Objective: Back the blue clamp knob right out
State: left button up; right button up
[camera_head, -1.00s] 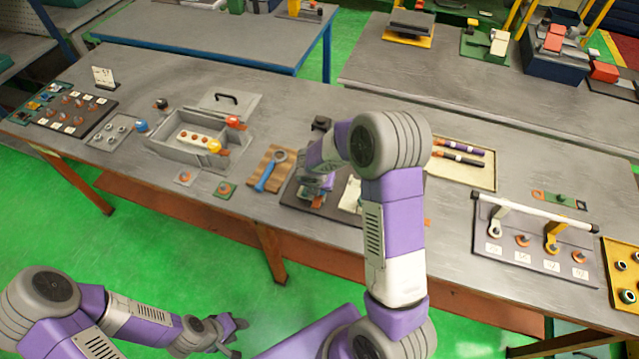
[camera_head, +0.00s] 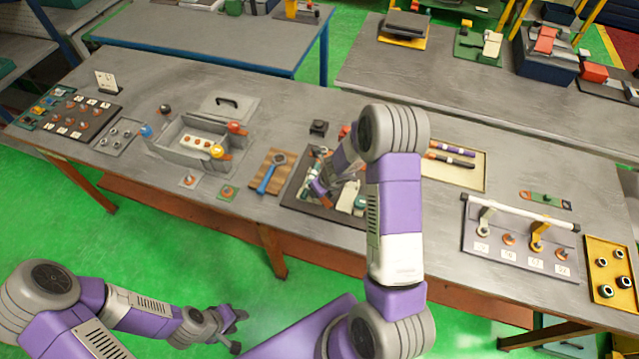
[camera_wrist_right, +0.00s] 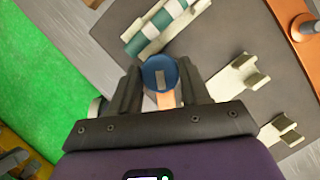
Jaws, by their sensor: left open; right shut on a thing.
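My right gripper (camera_wrist_right: 161,82) is shut on the knob, with one dark finger on each side. In the head view my right gripper (camera_head: 326,186) is low over the dark board (camera_head: 296,197), where my own arm hides much of it and I cannot make out the knob. My left gripper (camera_head: 238,318) is open and empty, over the floor in front of the bench.
A green-and-white striped cylinder (camera_wrist_right: 157,32) lies in a pale cradle beside the knob, with empty pale cradles (camera_wrist_right: 238,76) to the right. A blue-handled tool (camera_head: 268,178) lies left of the board. A pen tray (camera_head: 470,172) and a hook rack (camera_head: 520,235) stand right.

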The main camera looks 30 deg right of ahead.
jog(key=n+y+p, duration=0.1)
jog(key=n+p, duration=0.1)
jog(key=shift+s+f+n+g, duration=0.1)
jog(key=shift+s+n+g, duration=0.05)
jog(key=shift+n+g, duration=0.2)
jog(key=shift+f+n+g+y+p, duration=0.2)
jog(key=shift+n+y+p, duration=0.4)
jog(key=shift+n, duration=0.95)
jog(key=o, duration=1)
jog(key=shift+o, duration=0.2)
jog(key=shift+w+d+r, duration=0.1)
jog(key=shift+w+r, duration=0.05)
jog(key=shift+w, duration=0.05)
jog(key=shift+r, duration=0.2)
jog(key=v, duration=0.7)
jog(key=shift+p, duration=0.4)
